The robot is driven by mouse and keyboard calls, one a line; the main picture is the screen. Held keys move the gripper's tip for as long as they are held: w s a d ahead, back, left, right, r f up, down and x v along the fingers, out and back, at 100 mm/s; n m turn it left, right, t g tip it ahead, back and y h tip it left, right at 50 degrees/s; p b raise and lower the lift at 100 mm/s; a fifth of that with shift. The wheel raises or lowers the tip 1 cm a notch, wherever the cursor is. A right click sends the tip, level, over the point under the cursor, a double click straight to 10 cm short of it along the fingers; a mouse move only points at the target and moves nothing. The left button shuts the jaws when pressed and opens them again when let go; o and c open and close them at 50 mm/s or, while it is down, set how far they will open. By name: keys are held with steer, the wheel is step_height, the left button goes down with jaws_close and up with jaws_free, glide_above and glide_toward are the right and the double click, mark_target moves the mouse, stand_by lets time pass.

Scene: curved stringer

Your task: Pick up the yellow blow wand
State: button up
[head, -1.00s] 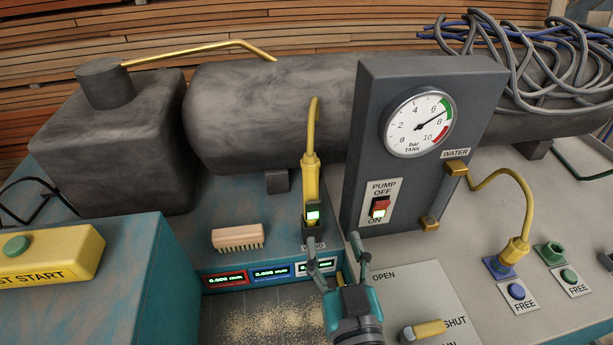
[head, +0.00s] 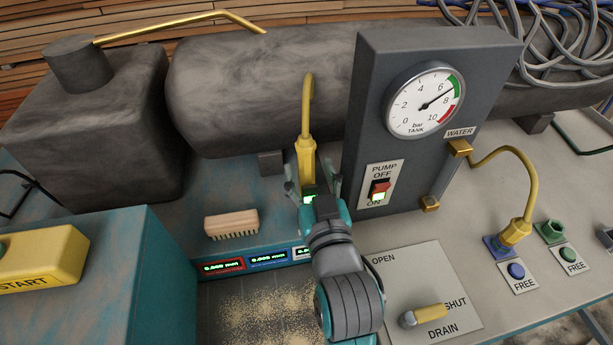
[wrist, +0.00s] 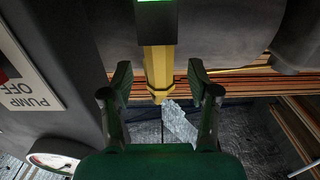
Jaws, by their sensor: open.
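The yellow blow wand (head: 306,150) stands upright with its hooked nozzle on top, at the back of the teal bench in the head view. Its lower part, with a lit green display, is partly hidden behind my gripper (head: 313,178). In the wrist view the yellow shaft (wrist: 158,72) runs between the two fingers of my gripper (wrist: 160,76), and a dark block with a green display is at its upper end. My gripper is open, with a visible gap on each side of the shaft. I cannot tell how far the shaft reaches between the fingers in depth.
A grey pump panel (head: 400,175) with gauge and red switch stands close to the right of my gripper. A wooden brush (head: 231,224) lies to the left. A grey tank (head: 260,85) is behind the wand. Another yellow hose fitting (head: 516,231) is at the right.

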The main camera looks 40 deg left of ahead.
mark_target(308, 166)
steer(key=shift+x, duration=1.65)
jaws_close()
